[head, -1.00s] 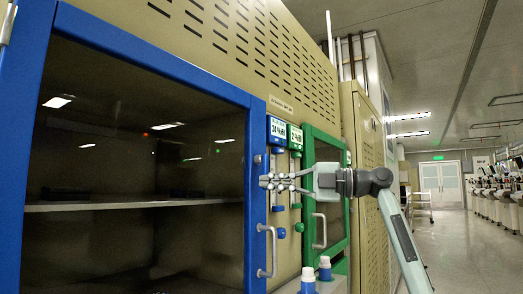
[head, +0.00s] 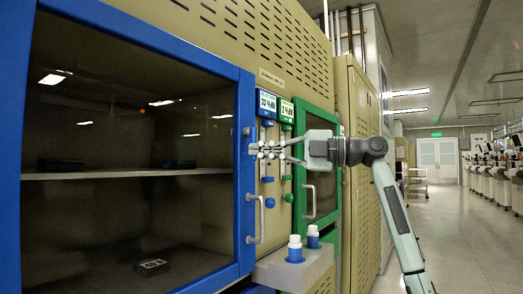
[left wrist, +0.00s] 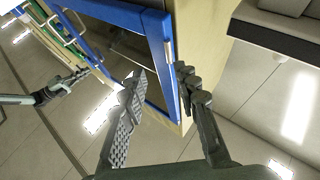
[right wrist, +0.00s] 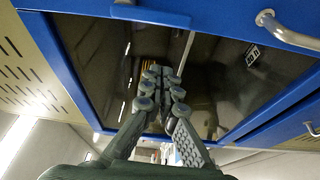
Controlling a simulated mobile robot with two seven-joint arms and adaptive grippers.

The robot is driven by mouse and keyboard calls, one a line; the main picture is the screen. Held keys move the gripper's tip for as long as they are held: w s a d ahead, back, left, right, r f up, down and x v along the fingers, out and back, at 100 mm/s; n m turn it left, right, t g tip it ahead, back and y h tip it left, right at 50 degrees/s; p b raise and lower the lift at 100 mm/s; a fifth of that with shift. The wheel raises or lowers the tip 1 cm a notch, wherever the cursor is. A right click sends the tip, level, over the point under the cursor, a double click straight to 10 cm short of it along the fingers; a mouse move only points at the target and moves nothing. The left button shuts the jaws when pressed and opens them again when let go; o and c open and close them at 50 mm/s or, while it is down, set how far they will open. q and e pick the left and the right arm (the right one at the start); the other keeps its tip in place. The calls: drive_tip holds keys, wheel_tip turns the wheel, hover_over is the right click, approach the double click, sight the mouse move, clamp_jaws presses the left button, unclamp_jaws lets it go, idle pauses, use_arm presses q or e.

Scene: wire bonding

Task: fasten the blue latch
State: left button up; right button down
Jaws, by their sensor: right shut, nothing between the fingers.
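The blue-framed cabinet door (head: 246,200) fills the left of the head view and looks closed. Small blue latch-like parts (head: 267,180) sit on the beige strip just right of its frame; the gripper partly covers this area. My right gripper (head: 252,150) is shut and empty, in front of the strip and the door's right edge, above the bar handle (head: 257,218). I cannot tell whether it touches anything. Its fingers (right wrist: 163,72) lie close together before dark glass and blue frame in the right wrist view. My left gripper (left wrist: 162,72) is open and empty, near a blue frame edge (left wrist: 157,60).
A green-framed door (head: 325,185) stands right of the strip. White bottles with blue bases (head: 295,245) stand on a ledge (head: 280,272) below the handles. Humidity displays (head: 267,103) are above. The aisle floor (head: 450,230) at right is clear.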

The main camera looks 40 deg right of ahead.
use_arm(q)
drive_tip(key=shift+a+r+t, duration=0.3)
drive_tip(key=shift+r+t, duration=0.3)
use_arm(e)
drive_tip(key=v, duration=0.7)
use_arm(q)
drive_tip(key=shift+s, duration=0.1)
use_arm(e)
drive_tip(key=shift+d+f, duration=0.1)
drive_tip(key=shift+d, duration=0.05)
